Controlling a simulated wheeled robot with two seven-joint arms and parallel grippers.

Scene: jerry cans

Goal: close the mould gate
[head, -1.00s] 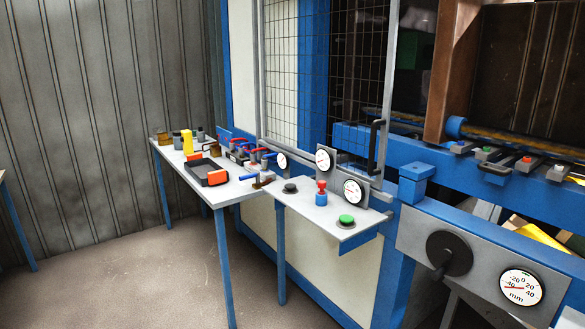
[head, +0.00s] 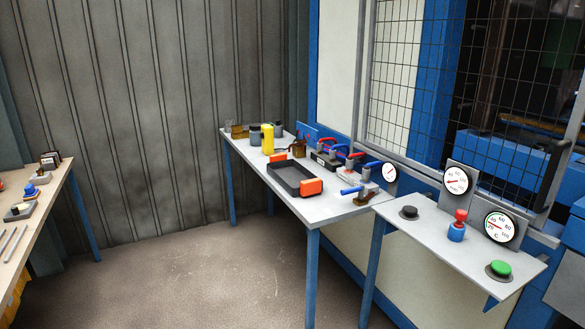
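The mould gate (head: 480,120) is a wire mesh panel in a grey frame, at the right of the head view. It has a black handle (head: 551,178) near its right edge. Behind the mesh are a cream panel on the left and blue machine parts; the right edge of the gate runs close to the picture's right border, so how far the opening is covered cannot be told. Neither of my grippers shows in this view.
A shelf (head: 440,233) with a green button (head: 499,268), a black button, a red-topped knob and gauges juts out before the gate. A table (head: 330,209) with a black tray and clamps stands left of it. Another table (head: 45,200) is at far left. The floor between is clear.

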